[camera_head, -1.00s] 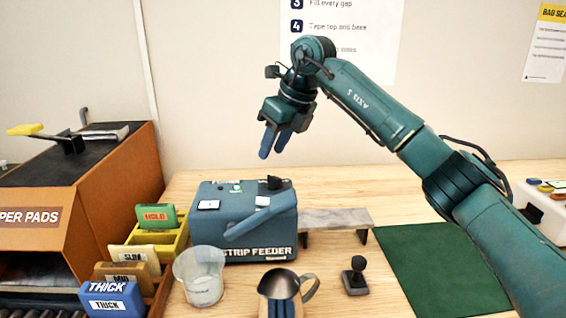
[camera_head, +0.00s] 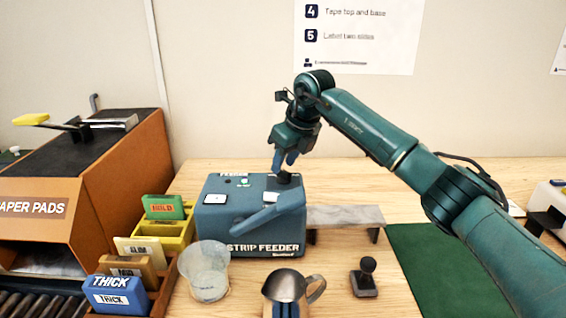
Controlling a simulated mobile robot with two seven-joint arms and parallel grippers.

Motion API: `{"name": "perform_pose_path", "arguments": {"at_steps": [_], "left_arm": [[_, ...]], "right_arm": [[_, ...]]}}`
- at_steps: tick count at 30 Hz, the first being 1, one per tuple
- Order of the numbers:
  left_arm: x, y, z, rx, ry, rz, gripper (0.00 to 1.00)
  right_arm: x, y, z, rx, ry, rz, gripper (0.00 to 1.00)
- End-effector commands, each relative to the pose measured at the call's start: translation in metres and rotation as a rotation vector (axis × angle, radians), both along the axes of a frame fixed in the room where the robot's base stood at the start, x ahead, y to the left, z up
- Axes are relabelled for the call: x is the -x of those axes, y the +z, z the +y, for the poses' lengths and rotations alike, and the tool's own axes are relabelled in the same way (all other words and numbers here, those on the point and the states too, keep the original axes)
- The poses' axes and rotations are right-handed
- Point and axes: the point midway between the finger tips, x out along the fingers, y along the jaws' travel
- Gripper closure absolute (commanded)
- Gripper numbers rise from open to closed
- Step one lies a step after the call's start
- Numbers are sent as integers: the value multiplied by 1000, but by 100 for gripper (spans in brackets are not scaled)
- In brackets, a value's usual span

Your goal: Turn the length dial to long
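The blue strip feeder (camera_head: 225,222) stands on the wooden bench, left of the picture's middle. A dark knob (camera_head: 285,178), which looks like the length dial, sits at the right end of its top; its setting is too small to read. My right gripper (camera_head: 284,165) points down with its blue fingertips at or just above this knob. I cannot tell whether the fingers touch it or have closed on it. My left gripper is not in view.
A lever (camera_head: 262,218) crosses the feeder's front. A clear cup (camera_head: 207,275), a metal jug (camera_head: 287,290) and a dark-handled stamp (camera_head: 365,279) stand in front. Labelled blocks in trays lie left, a grey shelf (camera_head: 345,216) and green mat (camera_head: 440,270) right.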

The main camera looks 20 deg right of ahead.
Motion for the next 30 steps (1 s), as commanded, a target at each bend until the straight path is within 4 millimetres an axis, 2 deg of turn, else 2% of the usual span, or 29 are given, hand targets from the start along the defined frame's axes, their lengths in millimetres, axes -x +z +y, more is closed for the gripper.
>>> {"name": "perform_pose_path", "arguments": {"at_steps": [6,15,27,30], "left_arm": [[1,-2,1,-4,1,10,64],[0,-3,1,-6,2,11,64],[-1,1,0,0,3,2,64],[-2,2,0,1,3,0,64]], "right_arm": [[-6,-17,3,0,0,1,66],[-7,-19,4,0,0,0,66],[-7,-18,3,0,0,0,99],[-7,-18,4,0,0,0,100]]}}
